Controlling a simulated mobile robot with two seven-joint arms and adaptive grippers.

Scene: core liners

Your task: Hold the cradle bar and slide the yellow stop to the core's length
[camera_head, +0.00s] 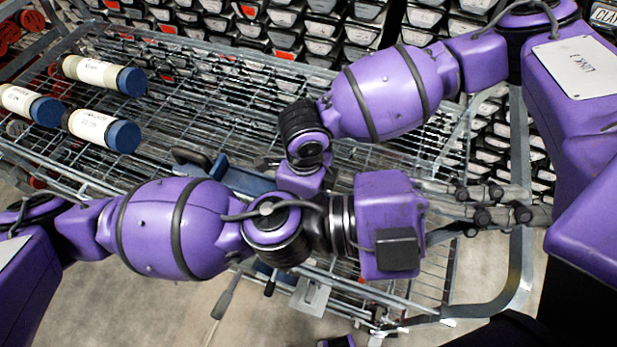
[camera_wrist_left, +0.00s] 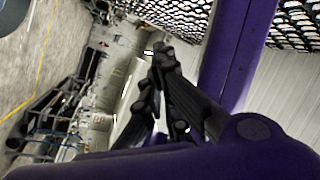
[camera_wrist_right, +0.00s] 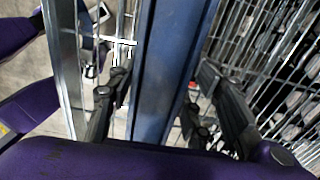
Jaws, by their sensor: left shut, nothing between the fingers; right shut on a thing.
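The blue cradle bar (camera_wrist_right: 170,70) runs down the middle of the right wrist view. My right gripper (camera_wrist_right: 164,82) has a finger on each side of it and is shut on it. In the head view part of the blue bar (camera_head: 248,181) shows on the cart, and my arms cover the rest and the right fingers. My left gripper (camera_head: 497,206) is shut and empty at the right side of the cart, away from the bar. It also shows in the left wrist view (camera_wrist_left: 160,78). I cannot make out the yellow stop in any view.
Several core tubes with blue caps and white labels, one of them here (camera_head: 104,75), lie on the wire cart (camera_head: 215,110) at the left. Racks of trays (camera_head: 290,30) stand behind. Bare floor (camera_head: 150,310) shows in front. My arms cross closely over the cart's middle.

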